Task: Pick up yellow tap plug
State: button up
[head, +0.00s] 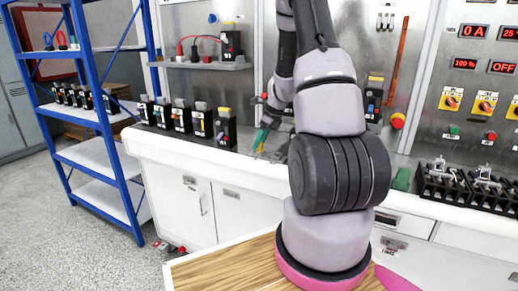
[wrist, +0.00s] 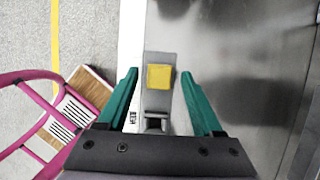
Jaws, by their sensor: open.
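The yellow tap plug (wrist: 160,77) shows in the wrist view as a small yellow square on top of a grey strip or block, beside the white counter edge. My gripper (wrist: 159,73) is open, with one green finger on each side of the yellow square and a visible gap to both. Nothing is held. How far below the fingertips the plug lies cannot be told. In the head view my gripper (head: 264,139) points down over the counter, partly hidden by my arm. A small yellowish patch shows beside its fingers there, too small to identify.
A metal panel (head: 240,82) rises behind. A blue shelf rack (head: 98,105) stands left. A terminal rack (head: 445,187) is at right.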

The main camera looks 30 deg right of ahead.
grip_shut()
jog(key=shift+r, duration=0.15)
